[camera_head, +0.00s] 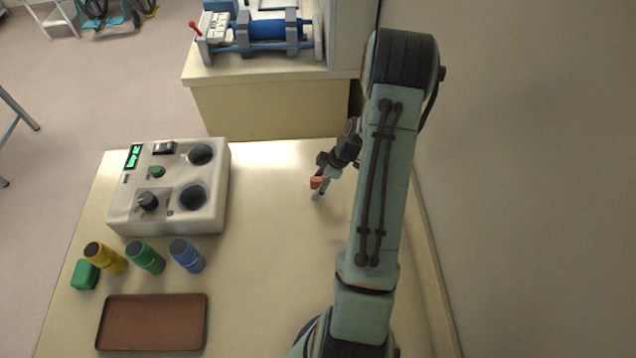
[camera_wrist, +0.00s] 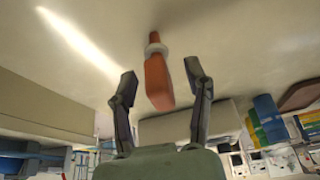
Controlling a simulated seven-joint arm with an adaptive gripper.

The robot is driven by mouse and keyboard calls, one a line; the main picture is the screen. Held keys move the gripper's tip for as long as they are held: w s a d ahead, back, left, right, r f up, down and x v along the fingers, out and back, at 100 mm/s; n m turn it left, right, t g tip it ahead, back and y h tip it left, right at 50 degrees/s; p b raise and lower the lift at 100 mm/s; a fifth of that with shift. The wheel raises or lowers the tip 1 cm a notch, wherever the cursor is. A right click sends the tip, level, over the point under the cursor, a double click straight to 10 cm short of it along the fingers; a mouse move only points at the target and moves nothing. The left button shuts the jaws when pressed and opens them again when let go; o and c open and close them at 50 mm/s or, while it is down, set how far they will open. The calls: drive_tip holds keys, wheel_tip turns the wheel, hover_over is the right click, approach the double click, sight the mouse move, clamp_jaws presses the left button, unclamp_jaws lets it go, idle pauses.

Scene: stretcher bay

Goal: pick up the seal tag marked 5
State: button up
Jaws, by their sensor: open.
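An orange-red piece with a grey ring near one end (camera_wrist: 157,80) lies between my fingers in the wrist view. It also shows in the head view as a small orange shape (camera_head: 317,182) over the right part of the table. I cannot read any number on it, so I cannot tell whether it is the seal tag marked 5. My gripper (camera_wrist: 162,77) is open, with a finger on each side of the piece and a visible gap on both sides. In the head view my gripper (camera_head: 320,186) is small and partly covers the piece.
A white console (camera_head: 125,210) with two round wells stands on the table (camera_head: 265,270) at left. Yellow (camera_head: 105,257), green (camera_head: 146,257) and blue (camera_head: 187,255) bottles, a green block (camera_head: 85,275) and a brown tray (camera_head: 152,322) are nearer. The table's middle is clear; a wall is at right.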

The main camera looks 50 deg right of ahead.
clamp_jaws()
idle(0.3)
